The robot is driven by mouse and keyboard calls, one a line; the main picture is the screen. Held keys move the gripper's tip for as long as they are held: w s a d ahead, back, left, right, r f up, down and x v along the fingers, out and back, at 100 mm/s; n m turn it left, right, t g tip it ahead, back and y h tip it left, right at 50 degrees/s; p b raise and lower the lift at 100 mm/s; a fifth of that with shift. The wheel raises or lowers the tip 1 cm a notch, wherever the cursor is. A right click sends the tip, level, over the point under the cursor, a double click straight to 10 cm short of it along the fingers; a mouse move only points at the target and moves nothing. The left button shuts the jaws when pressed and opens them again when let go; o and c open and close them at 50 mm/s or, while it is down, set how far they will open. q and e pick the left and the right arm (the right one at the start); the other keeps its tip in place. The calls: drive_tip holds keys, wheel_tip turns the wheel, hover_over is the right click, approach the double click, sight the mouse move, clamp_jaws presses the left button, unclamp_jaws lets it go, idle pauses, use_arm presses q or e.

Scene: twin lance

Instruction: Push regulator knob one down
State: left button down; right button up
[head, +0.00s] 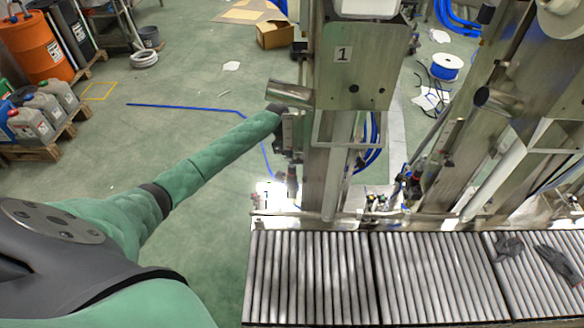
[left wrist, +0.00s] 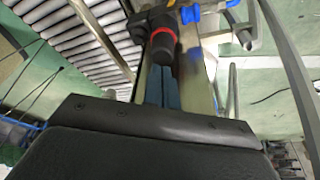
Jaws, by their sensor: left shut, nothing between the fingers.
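The regulator knob (left wrist: 163,45) is black with a red ring and shows at the top middle of the left wrist view. It sits on a black body beside blue fittings. My left gripper (left wrist: 167,82) is shut and empty, its fingertips just below the knob in that picture; I cannot tell whether they touch it. In the head view my green-sleeved left arm reaches to the left side of the metal column labelled 1 (head: 343,54). The left gripper (head: 289,138) is small there, beside that column. A dark fitting (head: 292,181) shows below it. My right gripper is not in view.
A roller conveyor (head: 310,275) runs along the front right, with dark gloves (head: 510,247) on it. A second metal column stands to the right. Blue hoses (head: 371,140) hang behind the first column. Canisters (head: 28,122) and an orange drum (head: 37,47) stand far left. Green floor between is mostly clear.

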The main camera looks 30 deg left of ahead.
use_arm(q)
drive_tip(key=shift+f+b, duration=0.4)
drive_tip(key=shift+f, duration=0.5)
idle(0.7)
drive_tip(key=shift+r+p, duration=2.35)
drive_tip(key=shift+r, duration=0.65)
drive_tip(key=shift+s, duration=0.1)
